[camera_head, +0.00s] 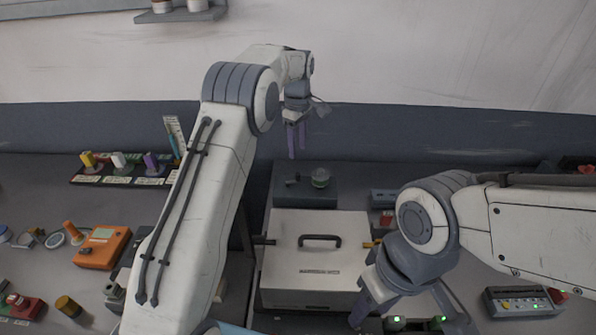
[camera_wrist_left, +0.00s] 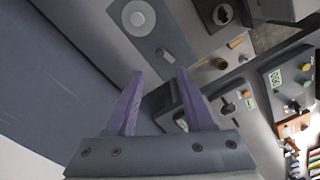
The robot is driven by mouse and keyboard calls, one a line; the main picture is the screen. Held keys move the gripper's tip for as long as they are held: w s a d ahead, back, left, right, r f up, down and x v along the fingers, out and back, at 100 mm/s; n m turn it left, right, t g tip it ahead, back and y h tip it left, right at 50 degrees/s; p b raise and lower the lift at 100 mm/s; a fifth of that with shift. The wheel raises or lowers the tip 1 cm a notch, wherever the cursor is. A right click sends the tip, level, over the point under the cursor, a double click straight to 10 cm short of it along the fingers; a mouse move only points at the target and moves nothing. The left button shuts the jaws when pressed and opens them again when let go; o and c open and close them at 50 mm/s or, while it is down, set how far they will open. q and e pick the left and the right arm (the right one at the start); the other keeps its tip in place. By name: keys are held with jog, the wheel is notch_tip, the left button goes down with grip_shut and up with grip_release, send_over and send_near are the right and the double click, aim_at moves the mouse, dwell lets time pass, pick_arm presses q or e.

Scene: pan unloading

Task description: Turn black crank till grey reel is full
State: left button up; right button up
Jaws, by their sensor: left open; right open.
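A dark grey unit (camera_head: 325,193) stands behind the white case in the head view. On it is a small round, reel-like part with a green tint (camera_head: 320,178), and a small dark part (camera_head: 292,182) to its left that may be the crank. How full the reel is cannot be told. My left gripper (camera_head: 296,154) is open and empty, its purple fingers pointing down above and behind this unit. In the left wrist view its fingers (camera_wrist_left: 158,73) are apart; a pale disc (camera_wrist_left: 138,17) on a blue-grey plate lies beyond them. My right gripper (camera_head: 408,322) is open at the lower right.
A white case with a black handle (camera_head: 320,239) fills the middle. An orange meter (camera_head: 103,247) and a rack with coloured handles (camera_head: 120,168) are at the left. A grey button box (camera_head: 522,302) is at the right. A wall rises behind the bench.

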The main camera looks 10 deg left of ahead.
aim_at(298, 174)
pick_arm(q)
notch_tip(298, 174, down, 10)
jog(key=shift+f+p, duration=0.1)
jog(key=shift+p, duration=1.15)
grip_shut()
